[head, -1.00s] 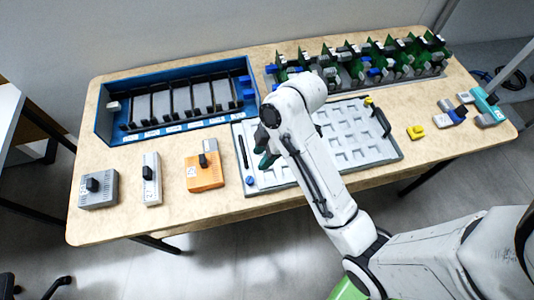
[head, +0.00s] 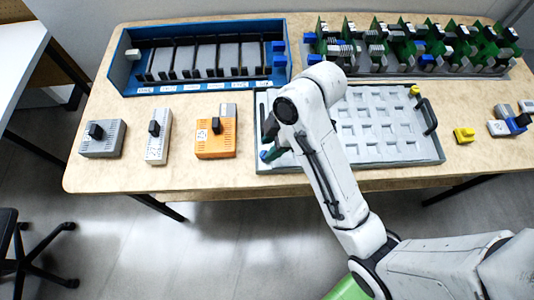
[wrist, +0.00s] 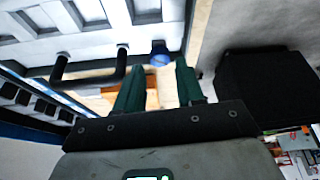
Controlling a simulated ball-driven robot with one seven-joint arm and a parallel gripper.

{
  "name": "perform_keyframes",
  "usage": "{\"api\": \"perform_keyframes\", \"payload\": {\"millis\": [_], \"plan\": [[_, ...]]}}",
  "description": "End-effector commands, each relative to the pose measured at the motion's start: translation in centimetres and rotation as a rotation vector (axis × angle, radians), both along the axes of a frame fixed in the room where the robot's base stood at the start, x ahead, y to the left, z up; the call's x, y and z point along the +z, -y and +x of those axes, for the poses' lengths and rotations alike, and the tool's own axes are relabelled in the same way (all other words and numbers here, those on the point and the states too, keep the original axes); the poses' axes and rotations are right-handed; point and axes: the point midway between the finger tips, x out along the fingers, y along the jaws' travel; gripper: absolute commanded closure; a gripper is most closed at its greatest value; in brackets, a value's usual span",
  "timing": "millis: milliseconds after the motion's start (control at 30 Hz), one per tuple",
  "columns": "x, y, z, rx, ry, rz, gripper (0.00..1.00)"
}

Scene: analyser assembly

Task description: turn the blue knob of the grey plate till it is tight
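The grey plate (head: 385,155) lies on the table with a grid of square recesses. Its blue knob (head: 265,155) sits at the near left corner, and it also shows in the wrist view (wrist: 160,54) beyond and between the fingertips. My gripper (head: 274,150) is close to the knob in the head view, partly hidden by my own arm. In the wrist view my gripper (wrist: 155,65) has two dark green fingers spread apart with nothing between them. I cannot tell whether either finger touches the knob. A yellow knob (head: 414,90) sits at the plate's far right corner.
A black handle (wrist: 88,76) of the plate is left of the fingers in the wrist view. An orange module (head: 216,140) and two grey ones stand left of the plate. A blue rack (head: 125,80) and a row of green boards (head: 400,45) stand behind.

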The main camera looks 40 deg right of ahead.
Motion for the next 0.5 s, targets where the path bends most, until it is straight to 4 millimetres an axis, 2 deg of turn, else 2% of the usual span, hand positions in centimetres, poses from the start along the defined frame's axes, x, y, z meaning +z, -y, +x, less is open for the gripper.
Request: {"api": "perform_keyframes", "payload": {"millis": [33,200,500], "plan": [[-0.9,-0.1,0.1,0.000,0.001,0.000,0.62],[-2.2,-0.8,0.4,-0.001,-0.002,0.000,0.62],[-2.9,-1.1,0.6,0.000,0.000,0.000,0.62]]}}
